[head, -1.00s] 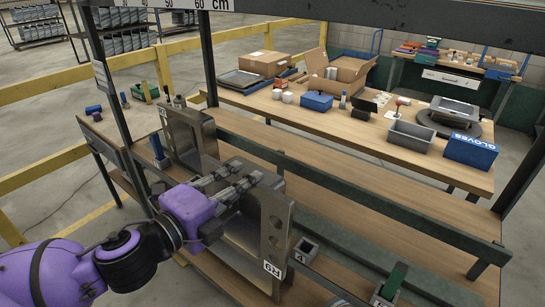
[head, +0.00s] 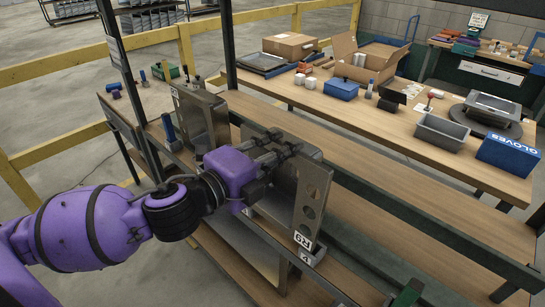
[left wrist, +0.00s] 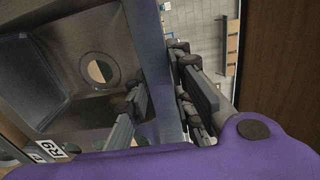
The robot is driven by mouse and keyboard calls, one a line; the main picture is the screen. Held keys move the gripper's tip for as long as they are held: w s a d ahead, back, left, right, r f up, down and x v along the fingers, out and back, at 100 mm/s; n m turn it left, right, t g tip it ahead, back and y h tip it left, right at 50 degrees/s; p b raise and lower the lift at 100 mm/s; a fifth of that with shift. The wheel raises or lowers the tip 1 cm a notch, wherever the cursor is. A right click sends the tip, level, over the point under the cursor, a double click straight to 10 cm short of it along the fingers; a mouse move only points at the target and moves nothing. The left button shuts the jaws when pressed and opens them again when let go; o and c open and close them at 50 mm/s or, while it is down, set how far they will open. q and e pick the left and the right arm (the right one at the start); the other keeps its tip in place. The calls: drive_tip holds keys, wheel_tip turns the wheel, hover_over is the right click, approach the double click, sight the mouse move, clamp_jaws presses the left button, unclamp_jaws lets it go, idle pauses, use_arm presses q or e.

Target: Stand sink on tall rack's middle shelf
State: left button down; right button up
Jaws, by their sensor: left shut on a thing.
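A steel sink (head: 312,192) marked R9 is upright on its side, its holed rim facing right. My left gripper (head: 282,148) is shut on its upper rim. In the left wrist view the fingers (left wrist: 160,105) straddle the rim, with the bowl and round drain hole of the sink (left wrist: 50,80) at left. The sink is at the front side of the tall rack (head: 400,222), by its wooden shelves. My right gripper is not in view.
Another steel sink (head: 205,115) stands upright farther left on the rack. Dark posts and rails frame the rack. Behind is a table (head: 400,140) with boxes and a grey bin (head: 442,131).

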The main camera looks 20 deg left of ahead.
sight(303, 140)
use_arm(q)
drive_tip(key=shift+r+b+x, duration=0.2)
drive_tip(key=shift+b+x, duration=0.2)
drive_tip(key=shift+x, duration=1)
drive_tip(key=shift+r+b+x, duration=0.2)
drive_tip(key=shift+b+x, duration=0.15)
drive_tip(key=shift+x, duration=1.05)
drive_tip(key=shift+f, duration=0.8)
drive_tip(key=shift+f+b, duration=0.65)
drive_tip(key=shift+f, duration=0.45)
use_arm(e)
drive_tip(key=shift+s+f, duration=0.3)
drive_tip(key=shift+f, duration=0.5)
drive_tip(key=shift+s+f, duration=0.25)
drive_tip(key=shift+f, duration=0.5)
use_arm(q)
drive_tip(key=shift+s+f, duration=0.2)
drive_tip(key=shift+f, duration=0.5)
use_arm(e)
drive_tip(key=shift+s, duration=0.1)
use_arm(q)
drive_tip(key=c, duration=1.5)
unclamp_jaws()
drive_tip(key=shift+w, duration=0.1)
drive_tip(key=shift+o, duration=0.2)
drive_tip(key=shift+r, duration=0.15)
